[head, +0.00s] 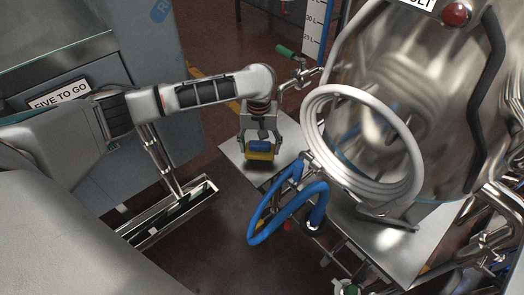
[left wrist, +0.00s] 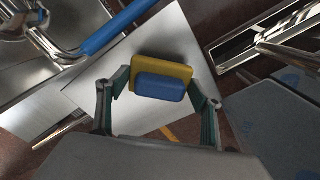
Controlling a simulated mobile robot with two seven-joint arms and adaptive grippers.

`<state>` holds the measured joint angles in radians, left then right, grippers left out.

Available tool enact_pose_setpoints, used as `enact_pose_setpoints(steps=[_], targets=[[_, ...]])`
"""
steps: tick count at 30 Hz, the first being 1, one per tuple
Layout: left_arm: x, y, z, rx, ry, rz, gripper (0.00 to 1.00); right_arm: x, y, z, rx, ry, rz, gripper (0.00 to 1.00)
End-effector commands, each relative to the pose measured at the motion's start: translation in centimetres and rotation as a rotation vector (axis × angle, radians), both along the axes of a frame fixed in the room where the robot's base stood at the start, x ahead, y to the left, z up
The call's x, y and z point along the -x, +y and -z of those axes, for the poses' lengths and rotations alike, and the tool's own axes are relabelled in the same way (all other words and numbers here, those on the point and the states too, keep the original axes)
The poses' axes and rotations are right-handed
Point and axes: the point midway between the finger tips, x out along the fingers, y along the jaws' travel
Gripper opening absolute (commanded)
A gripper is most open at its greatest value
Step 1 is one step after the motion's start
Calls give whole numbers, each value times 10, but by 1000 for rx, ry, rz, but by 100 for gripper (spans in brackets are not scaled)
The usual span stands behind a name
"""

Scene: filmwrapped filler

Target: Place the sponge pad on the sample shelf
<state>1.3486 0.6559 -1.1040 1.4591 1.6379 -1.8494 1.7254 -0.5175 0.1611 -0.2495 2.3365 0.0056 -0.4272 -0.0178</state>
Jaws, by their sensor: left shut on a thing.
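The sponge pad (head: 259,146), blue on one face and yellow on the other, is held in my left gripper (head: 261,137) in the head view. In the left wrist view, the sponge pad (left wrist: 160,86) sits between the two fingers of my left gripper (left wrist: 161,92), which is shut on it. A flat, bare metal plate, which looks like the sample shelf (head: 232,157), lies beneath the sponge; it also shows in the left wrist view (left wrist: 172,35). I cannot tell whether the sponge touches the plate. My right gripper is not in view.
A large steel tank (head: 440,110) with a coiled white hose (head: 311,120) stands right of the plate. A looped blue hose (head: 262,218) hangs in front of it. A green-handled valve (head: 285,50) is close behind my gripper. A metal trough (head: 205,192) lies to the left.

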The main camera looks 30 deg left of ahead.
Motion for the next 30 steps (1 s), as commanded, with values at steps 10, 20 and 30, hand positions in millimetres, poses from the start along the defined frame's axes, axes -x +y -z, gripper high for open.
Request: enact_pose_setpoints(steps=[10, 20, 30], targets=[[1, 0, 24, 0, 4, 0, 42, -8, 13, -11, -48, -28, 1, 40], [2, 0, 28, -1, 6, 0, 82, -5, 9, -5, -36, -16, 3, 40], [2, 0, 27, 1, 6, 1, 82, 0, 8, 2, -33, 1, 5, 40]])
